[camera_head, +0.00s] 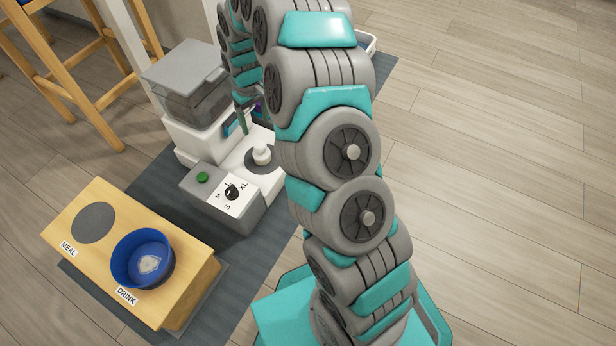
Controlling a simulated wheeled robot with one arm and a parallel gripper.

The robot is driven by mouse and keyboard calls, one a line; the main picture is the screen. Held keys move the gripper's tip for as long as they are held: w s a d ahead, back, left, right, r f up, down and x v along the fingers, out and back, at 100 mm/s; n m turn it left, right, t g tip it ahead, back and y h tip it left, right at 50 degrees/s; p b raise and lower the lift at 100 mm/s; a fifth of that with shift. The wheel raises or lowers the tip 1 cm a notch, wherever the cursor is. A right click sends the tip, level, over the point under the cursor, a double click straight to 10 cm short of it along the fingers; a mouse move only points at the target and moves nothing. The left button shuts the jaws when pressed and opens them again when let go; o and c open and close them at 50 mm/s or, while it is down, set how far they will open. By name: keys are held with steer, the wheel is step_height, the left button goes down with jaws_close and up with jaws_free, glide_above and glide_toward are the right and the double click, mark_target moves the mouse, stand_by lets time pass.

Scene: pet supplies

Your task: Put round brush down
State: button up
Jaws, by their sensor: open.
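My gripper (243,120) shows only in part, small and half hidden behind my own arm, at the white unit behind the grey dial box. Its jaws are open. Thin green and purple parts show around its tips, but I cannot tell which belong to the gripper. A small white knob-like piece (262,154) stands on a dark round spot just below and right of the gripper, apart from it as far as I can see. I cannot tell whether this piece is the round brush. No other brush can be made out.
A grey box (216,200) has a size dial and green button. Behind it stands a bin with a grey lid (184,75). A wooden stand (190,290) holds a blue bowl (142,258). A wooden stool (95,60) is upper left. Floor at right is clear.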

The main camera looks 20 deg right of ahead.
steer(key=s+a+r, duration=0.2)
steer(key=s+r, duration=1.3)
steer(key=s, duration=0.2)
steer(key=s+d+r+m+g, duration=0.1)
steer(key=s+r, duration=0.1)
steer(key=s, duration=1)
steer(key=s+d+r+m, duration=0.1)
steer(key=s+r+m, duration=0.1)
steer(key=s, duration=1.1)
steer(key=shift+s+r+m+g, duration=0.3)
steer(key=shift+r+g, duration=0.1)
steer(key=shift+r, duration=0.3)
steer(key=shift+d, duration=0.1)
step_height(320, 180, up, 9)
steer(key=p, duration=0.9)
steer(key=shift+r, duration=0.1)
